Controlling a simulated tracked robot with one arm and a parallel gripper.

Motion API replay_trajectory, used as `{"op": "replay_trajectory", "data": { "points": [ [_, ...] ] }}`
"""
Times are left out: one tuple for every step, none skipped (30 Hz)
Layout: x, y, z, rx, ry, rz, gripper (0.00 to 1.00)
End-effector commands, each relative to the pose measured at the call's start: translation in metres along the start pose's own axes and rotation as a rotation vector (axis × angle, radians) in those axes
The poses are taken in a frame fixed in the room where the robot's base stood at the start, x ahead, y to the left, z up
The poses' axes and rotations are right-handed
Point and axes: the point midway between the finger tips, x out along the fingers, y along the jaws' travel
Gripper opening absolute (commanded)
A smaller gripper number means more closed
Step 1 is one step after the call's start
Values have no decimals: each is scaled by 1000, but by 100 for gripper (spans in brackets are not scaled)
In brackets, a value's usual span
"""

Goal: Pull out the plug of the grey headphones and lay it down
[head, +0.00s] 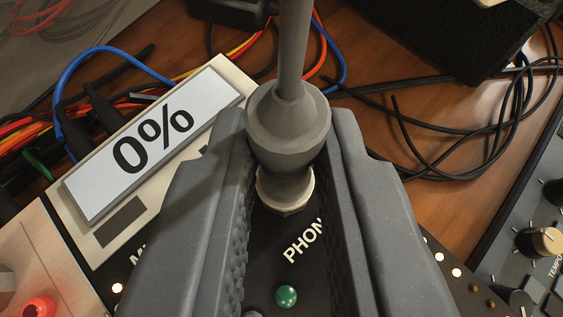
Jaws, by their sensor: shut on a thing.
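The grey headphone plug (288,112) is in the middle of the head view, with its grey cable (293,45) running up out of the picture. Its lower end meets a cream ring (302,190) around the socket on a black panel (275,250) marked "PHON". No metal pin shows, and I cannot tell how deep the plug sits. My gripper (286,130) is shut on the plug, one ridged finger on each side of its body. The fingers hide part of the panel.
A cream unit with a "0%" display (205,105) stands close on the left. Several coloured cables (100,120) lie behind it. Black cables (440,130) and a black box (450,35) are at upper right. A mixer with knobs (535,240) is at right. Some brown table (400,95) is bare.

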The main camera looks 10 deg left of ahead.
Motion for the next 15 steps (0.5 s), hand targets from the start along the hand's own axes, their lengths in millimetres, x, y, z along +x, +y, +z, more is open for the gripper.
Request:
{"op": "replay_trajectory", "data": {
  "points": [
    [-2,0,-4,0,3,0,0],
    [-2,0,-4,0,3,0,0],
    [-3,0,-5,0,3,0,0],
    [-3,0,-6,0,2,0,0],
    [-3,0,-6,0,2,0,0],
    [-4,0,-7,0,2,0,0],
    [-4,0,-8,0,2,0,0],
    [-5,0,-9,0,2,0,0],
    [-5,0,-9,-1,2,0,0],
    [-6,0,-10,-1,2,0,0],
    [-6,0,-11,-1,2,0,0],
    [-6,0,-12,-1,2,0,0],
    [-7,0,-12,-1,2,0,0],
    [-7,0,-13,-1,2,0,0],
    [-8,0,-14,-1,2,0,0]
  ]
}}
